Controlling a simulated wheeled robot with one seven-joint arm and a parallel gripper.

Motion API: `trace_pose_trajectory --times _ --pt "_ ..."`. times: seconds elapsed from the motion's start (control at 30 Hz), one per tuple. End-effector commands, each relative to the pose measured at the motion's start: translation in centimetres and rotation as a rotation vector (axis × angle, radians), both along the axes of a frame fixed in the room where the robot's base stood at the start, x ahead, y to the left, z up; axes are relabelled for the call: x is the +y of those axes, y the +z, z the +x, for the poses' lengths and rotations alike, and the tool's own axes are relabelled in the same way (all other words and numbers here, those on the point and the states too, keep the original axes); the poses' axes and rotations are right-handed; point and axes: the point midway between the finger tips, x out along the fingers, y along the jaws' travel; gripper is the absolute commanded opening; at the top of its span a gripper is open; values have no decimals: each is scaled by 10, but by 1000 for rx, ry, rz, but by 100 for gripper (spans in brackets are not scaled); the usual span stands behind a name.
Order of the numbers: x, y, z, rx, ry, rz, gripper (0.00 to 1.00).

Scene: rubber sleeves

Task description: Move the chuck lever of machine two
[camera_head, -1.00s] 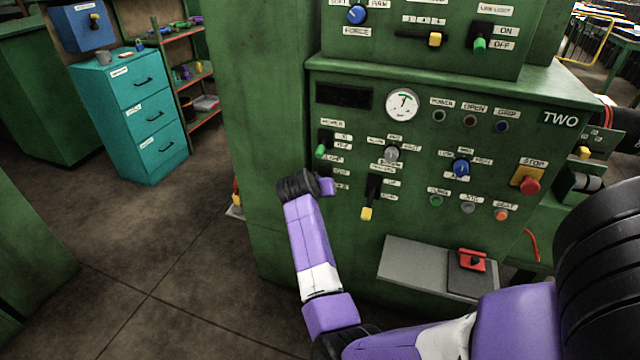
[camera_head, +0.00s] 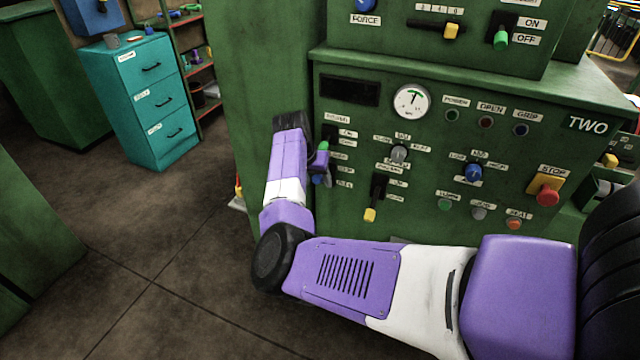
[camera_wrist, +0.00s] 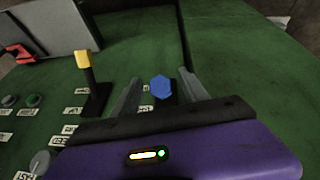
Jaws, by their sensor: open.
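The green control panel of machine two (camera_head: 545,150) carries several levers; I cannot read which label says chuck. A blue-tipped lever (camera_wrist: 161,86) stands between the two grey fingers of my gripper (camera_wrist: 158,92) in the wrist view. The fingers are open, one on each side of the blue tip, with visible gaps. In the head view the blue tip (camera_head: 318,180) shows beside my wrist, which hides part of the gripper. A green-tipped lever (camera_head: 323,145) sits just above it. A yellow-tipped lever (camera_head: 370,214) is to its right, and at left in the wrist view (camera_wrist: 84,60).
A grey knob (camera_head: 399,154), a blue knob (camera_head: 474,172) and a red stop button (camera_head: 547,197) sit to the right. Open floor (camera_head: 140,270) lies at left, before a teal cabinet (camera_head: 155,110).

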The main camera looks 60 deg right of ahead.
Motion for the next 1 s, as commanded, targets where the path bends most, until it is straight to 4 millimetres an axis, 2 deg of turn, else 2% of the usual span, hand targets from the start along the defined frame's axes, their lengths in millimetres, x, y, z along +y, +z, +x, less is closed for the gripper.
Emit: trace_pose_trajectory --times 0.2,0.57,0.83,1.0 --pt "-10 -23 -1 0 1 0 52" --pt "-12 -29 -1 -1 1 -2 52" --pt "-12 -28 -1 -1 2 -2 1" --pt "-12 -28 -1 -1 2 -2 0"
